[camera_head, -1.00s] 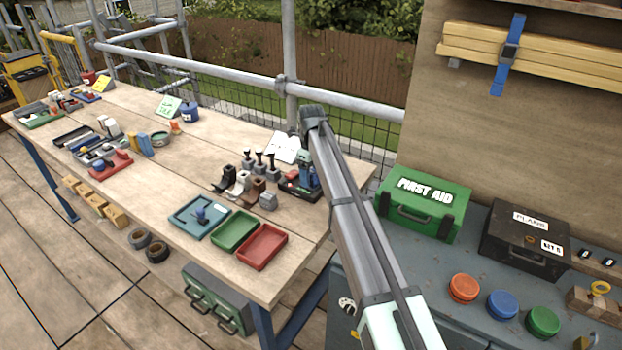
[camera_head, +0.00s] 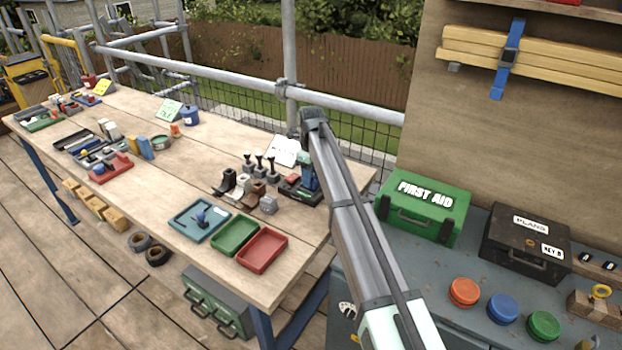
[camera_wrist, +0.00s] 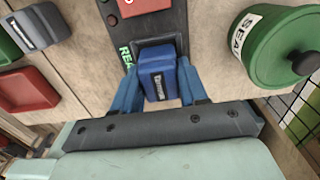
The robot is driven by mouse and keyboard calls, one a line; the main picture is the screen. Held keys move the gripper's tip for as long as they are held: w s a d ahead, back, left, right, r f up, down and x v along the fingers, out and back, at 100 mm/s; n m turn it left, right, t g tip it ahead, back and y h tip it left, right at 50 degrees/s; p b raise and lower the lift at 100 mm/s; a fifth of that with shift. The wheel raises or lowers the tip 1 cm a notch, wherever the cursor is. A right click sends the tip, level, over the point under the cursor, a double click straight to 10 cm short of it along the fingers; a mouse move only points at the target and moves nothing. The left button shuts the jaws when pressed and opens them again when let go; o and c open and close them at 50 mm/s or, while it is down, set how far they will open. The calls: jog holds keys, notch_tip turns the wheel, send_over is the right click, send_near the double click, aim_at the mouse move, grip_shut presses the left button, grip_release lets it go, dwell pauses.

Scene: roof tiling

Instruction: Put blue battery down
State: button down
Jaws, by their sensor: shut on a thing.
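The blue battery (camera_wrist: 158,78) is between the two blue fingers of my gripper (camera_wrist: 160,95) in the wrist view. My gripper is shut on it. The battery is at a dark charger-like block (camera_wrist: 160,25) with green lettering beside it. The wrist view does not show clearly whether the battery is seated in the block or just above it. In the head view, my gripper (camera_head: 308,176) is low over the right end of the wooden bench, and my arm hides part of that spot.
In the wrist view, a red block (camera_wrist: 143,6) lies on the dark block, a green lidded pot (camera_wrist: 268,45) stands at right, and a grey-blue block (camera_wrist: 42,27) and red tray (camera_wrist: 28,90) are at left. Blue, green and red trays (camera_head: 262,250) line the bench front.

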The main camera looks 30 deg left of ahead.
notch_tip(320, 180, up, 8)
jog(key=shift+r, duration=0.1)
jog(key=shift+s+a+r, duration=0.15)
jog(key=shift+a+r, duration=0.05)
jog(key=shift+r, duration=0.1)
jog(key=s+a+n, duration=0.1)
jog(key=s+a, duration=0.4)
jog(key=s, duration=0.3)
jog(key=m, duration=0.1)
send_over(263, 252)
notch_tip(263, 252, down, 2)
jog(key=f, duration=0.1)
jog(key=shift+f, duration=4.35)
